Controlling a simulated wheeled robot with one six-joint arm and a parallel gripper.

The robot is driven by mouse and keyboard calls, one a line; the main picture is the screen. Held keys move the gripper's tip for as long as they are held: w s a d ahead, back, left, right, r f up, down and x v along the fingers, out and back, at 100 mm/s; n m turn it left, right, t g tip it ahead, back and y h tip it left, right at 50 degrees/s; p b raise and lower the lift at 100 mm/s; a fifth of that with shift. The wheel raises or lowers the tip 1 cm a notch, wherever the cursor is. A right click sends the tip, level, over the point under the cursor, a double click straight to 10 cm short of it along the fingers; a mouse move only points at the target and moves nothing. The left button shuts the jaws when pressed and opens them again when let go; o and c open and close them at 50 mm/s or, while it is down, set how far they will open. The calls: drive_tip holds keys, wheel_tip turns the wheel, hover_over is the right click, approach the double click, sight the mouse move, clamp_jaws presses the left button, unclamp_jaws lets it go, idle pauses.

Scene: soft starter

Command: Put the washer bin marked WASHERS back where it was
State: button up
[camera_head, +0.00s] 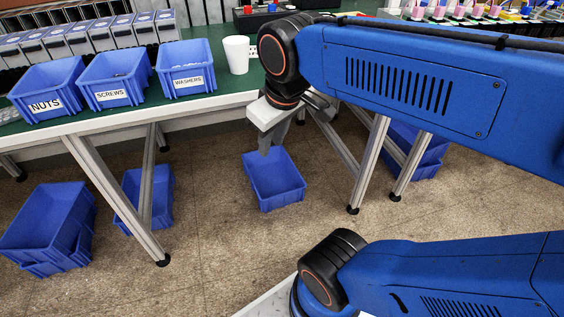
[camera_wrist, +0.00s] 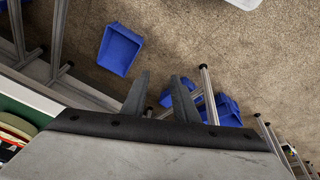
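The blue WASHERS bin (camera_head: 187,82) stands upright on the green-topped workbench, to the right of the SCREWS bin (camera_head: 112,95) and the NUTS bin (camera_head: 46,104). My gripper (camera_head: 272,146) hangs in front of the bench edge, to the right of and below the WASHERS bin, apart from it. In the wrist view its two fingers (camera_wrist: 159,76) stand apart with nothing between them. The WASHERS bin cannot be made out in the wrist view.
A white cup (camera_head: 236,55) stands right of the WASHERS bin. Grey boxed devices (camera_head: 90,38) line up behind the bins. Blue bins lie on the floor, one below my gripper (camera_head: 274,183). The green bench top (camera_head: 215,93) shows bare in front of the cup. Slanted metal bench legs (camera_head: 115,200) stand below.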

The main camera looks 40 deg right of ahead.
drive_tip(key=s+f, duration=0.1)
drive_tip(key=s+f+m, duration=0.1)
drive_tip(key=f, duration=0.1)
drive_tip(key=s+f+m+t, duration=0.1)
drive_tip(key=f, duration=0.1)
drive_tip(key=shift+s+d, duration=0.15)
drive_tip(key=shift+d, duration=0.1)
